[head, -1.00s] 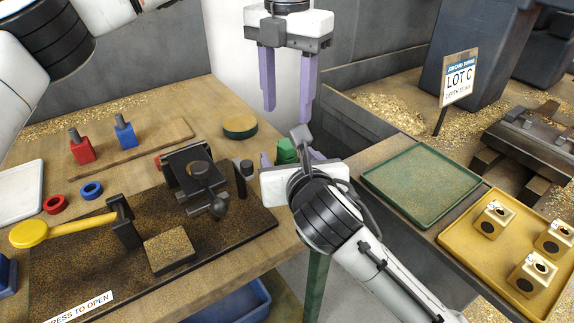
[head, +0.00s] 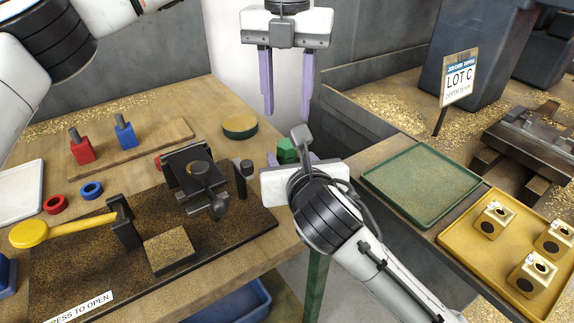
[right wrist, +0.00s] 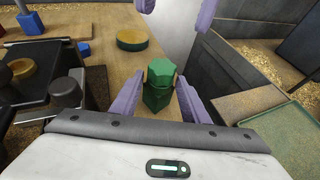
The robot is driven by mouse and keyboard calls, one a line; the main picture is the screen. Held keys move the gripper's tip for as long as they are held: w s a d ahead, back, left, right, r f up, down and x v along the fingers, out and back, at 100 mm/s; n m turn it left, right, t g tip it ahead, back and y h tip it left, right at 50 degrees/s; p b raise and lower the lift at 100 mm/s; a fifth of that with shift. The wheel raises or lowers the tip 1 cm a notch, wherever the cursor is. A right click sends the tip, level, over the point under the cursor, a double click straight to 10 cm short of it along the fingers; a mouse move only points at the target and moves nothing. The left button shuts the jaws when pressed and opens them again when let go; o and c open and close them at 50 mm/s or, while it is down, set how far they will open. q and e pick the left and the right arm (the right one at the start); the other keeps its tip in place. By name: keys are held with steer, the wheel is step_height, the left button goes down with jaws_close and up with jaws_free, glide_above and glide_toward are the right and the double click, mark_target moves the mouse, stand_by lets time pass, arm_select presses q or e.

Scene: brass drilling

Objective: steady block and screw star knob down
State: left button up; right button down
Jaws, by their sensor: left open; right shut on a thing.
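A green block (right wrist: 156,102) stands upright between the purple fingers of my right gripper (right wrist: 158,92), which is shut on it. A green faceted knob (right wrist: 160,72) sits on top of the block; its lower edge seems to rest on it. In the head view the knob (head: 287,149) shows behind my right wrist, which hides most of the block. My left gripper (head: 287,113) is open and empty, fingers pointing down, above the green knob with a clear gap. Its fingertips also show at the top of the right wrist view (right wrist: 176,8).
A black clamp fixture (head: 188,165) stands on the dark mat (head: 100,265) left of my right gripper. A round green-rimmed dish (head: 240,126) lies behind. Red (head: 81,150) and blue (head: 125,135) blocks stand on a board. A green tray (head: 420,180) is at right.

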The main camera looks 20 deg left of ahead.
mark_target(287, 143)
arm_select(q)
steer(key=n, duration=0.8)
steer(key=shift+n, duration=0.4)
steer(key=n, duration=0.9)
steer(key=shift+f, duration=4)
